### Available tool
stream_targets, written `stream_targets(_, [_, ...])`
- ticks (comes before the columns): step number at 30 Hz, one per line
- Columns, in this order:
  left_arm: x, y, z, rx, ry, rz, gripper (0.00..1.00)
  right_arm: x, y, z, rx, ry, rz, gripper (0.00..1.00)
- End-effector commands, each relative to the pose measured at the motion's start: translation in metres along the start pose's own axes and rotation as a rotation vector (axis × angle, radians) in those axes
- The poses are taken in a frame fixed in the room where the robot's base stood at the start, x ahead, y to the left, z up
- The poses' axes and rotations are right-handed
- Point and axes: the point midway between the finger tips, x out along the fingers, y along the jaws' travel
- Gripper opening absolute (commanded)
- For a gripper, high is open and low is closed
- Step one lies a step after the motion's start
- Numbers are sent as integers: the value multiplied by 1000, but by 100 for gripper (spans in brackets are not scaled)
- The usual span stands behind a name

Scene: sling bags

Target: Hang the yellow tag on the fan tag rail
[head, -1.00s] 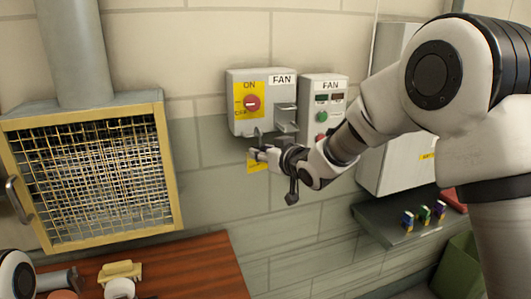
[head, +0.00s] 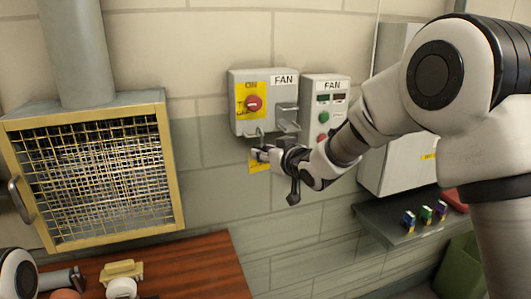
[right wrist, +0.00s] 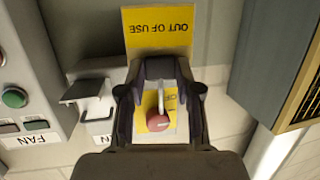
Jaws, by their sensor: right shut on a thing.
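The yellow tag (head: 258,163), marked OUT OF USE, hangs just below my right gripper (head: 262,153). In the right wrist view the tag (right wrist: 158,28) shows beyond the shut fingertips (right wrist: 160,68), its lettering upside down. A thin grey loop (head: 259,134) rises above the fingers, in front of the fan switch box; I take it for the tag's hook. A grey bracket, seemingly the tag rail (head: 286,118), sticks out at the box's lower right. It lies left of the fingers in the right wrist view (right wrist: 88,90). I cannot tell whether loop and rail touch. My left gripper (head: 65,280) is partly visible at lower left.
The fan switch box (head: 240,119) has a red knob on a yellow plate. A second fan box (head: 340,88) with buttons stands close to its right. A meshed vent (head: 95,170) is at left, a wooden table (head: 190,265) below, and a shelf (head: 385,228) at right.

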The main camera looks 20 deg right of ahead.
Motion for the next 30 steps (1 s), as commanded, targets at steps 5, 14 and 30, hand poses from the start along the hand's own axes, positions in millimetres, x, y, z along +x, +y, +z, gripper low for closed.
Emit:
stream_targets(5, [-3,0,0,0,0,0,0,3,1,-2,0,1,0,0])
stream_targets(14, [-11,0,0,0,0,0,0,17,4,-5,-1,0,0,0])
stream_targets(30, [-18,0,0,0,0,0,0,33,7,-8,0,0,0,0])
